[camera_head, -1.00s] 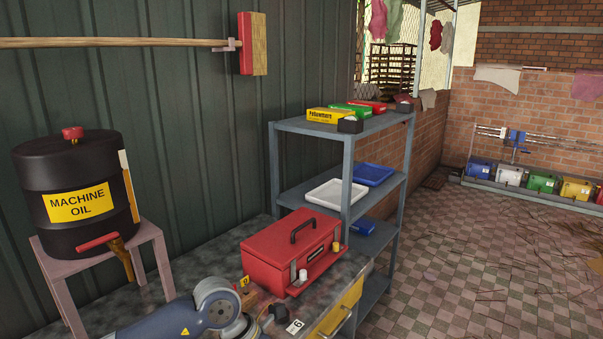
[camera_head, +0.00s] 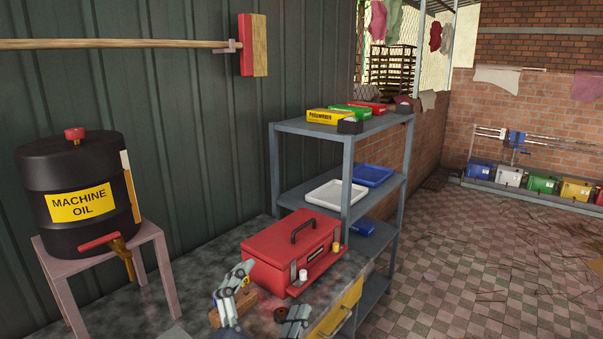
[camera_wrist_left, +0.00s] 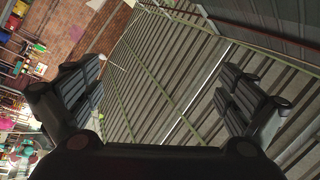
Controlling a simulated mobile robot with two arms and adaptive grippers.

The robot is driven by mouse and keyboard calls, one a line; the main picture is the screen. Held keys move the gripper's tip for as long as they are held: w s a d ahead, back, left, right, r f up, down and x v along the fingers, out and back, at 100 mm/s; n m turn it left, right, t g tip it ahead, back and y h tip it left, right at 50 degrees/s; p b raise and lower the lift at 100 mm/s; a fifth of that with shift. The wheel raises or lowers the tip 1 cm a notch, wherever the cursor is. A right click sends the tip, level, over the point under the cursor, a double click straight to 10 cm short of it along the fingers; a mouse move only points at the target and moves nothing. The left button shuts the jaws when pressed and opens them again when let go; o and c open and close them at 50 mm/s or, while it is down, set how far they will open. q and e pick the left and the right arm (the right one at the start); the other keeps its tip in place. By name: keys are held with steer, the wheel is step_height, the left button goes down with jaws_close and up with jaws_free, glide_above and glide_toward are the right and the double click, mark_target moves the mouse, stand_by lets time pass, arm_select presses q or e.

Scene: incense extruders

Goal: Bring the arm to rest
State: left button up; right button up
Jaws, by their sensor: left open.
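My left gripper (camera_head: 268,292) stands at the bottom of the head view, in front of the red toolbox (camera_head: 290,250). Its two fingers are spread apart and point upward, with nothing between them. In the left wrist view the open gripper (camera_wrist_left: 163,78) faces corrugated panels and holds nothing. My right gripper is in neither view.
A black machine oil drum (camera_head: 75,190) sits on a pinkish stand (camera_head: 150,236) at left. The grey shelf unit (camera_head: 345,150) holds small boxes and trays behind the toolbox. A yellow drawer front (camera_head: 336,309) is at the bench's right edge. Tiled floor is open at right.

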arm_select(q)
steer(key=s+a+f+n+g+y, duration=0.35)
steer(key=a+f+n, duration=0.2)
steer(key=f, duration=0.35)
steer(key=s+a+f+n+g+y, duration=0.25)
steer(key=a+f+n+y, duration=0.35)
steer(key=f, duration=0.4)
steer(key=s+a+f+n+g, duration=0.1)
steer(key=s+a+f+g, duration=0.1)
steer(key=s+f+g, duration=0.65)
steer(key=s+a+f+g, duration=0.2)
steer(key=s+f, duration=0.3)
steer(key=s, duration=0.8)
step_height(320, 180, down, 26)
steer(key=g, duration=0.1)
steer(key=s+a+f+g+b, duration=0.1)
steer(key=s+a+f, duration=0.2)
steer(key=s+f, duration=1.4)
steer(key=shift+s+h, duration=0.2)
steer(key=shift+h, duration=0.15)
